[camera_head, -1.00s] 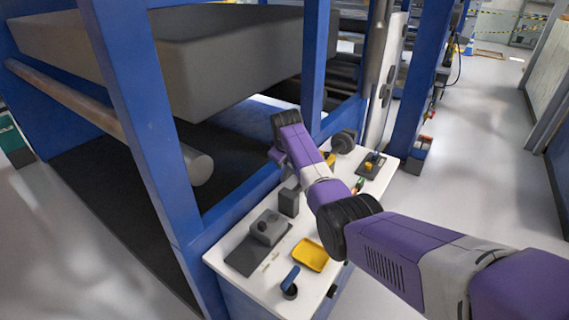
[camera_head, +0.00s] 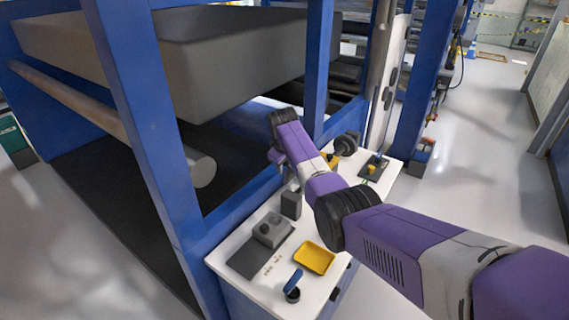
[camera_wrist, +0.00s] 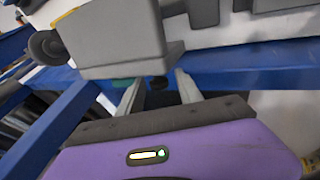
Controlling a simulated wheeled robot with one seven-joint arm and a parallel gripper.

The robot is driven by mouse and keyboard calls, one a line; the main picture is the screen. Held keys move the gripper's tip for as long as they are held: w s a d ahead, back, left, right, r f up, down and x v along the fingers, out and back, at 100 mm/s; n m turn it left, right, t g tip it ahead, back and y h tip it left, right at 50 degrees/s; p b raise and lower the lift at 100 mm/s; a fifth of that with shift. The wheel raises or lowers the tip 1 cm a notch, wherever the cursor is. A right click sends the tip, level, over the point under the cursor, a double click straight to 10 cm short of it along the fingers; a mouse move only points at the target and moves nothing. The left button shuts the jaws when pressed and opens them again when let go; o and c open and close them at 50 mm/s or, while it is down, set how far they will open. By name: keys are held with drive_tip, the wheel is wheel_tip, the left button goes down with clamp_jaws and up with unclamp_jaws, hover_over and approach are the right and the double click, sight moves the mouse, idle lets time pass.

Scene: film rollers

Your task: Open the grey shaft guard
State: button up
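In the wrist view, a grey box-shaped housing (camera_wrist: 118,32) with a flange along its lower edge fills the upper left; I take it as the grey shaft guard. My gripper (camera_wrist: 160,82) has its two pale fingers apart, with tips close to that flange. I cannot tell whether they touch it. In the head view the housing is hidden behind my purple arm, and the fingertips do not show.
The white bench top (camera_head: 232,237) carries a dark block (camera_head: 291,204), a grey knobbed device (camera_head: 271,230), a yellow tray (camera_head: 314,258) and a blue-handled item (camera_head: 293,284). A black round knob (camera_head: 346,143) stands farther back. Blue frame posts (camera_head: 145,130) rise beside the bench.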

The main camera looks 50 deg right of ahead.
drive_tip(key=v, duration=0.7)
drive_tip(key=shift+a+r, duration=0.2)
drive_tip(key=shift+r, duration=0.15)
drive_tip(key=shift+s, duration=0.1)
idle(0.4)
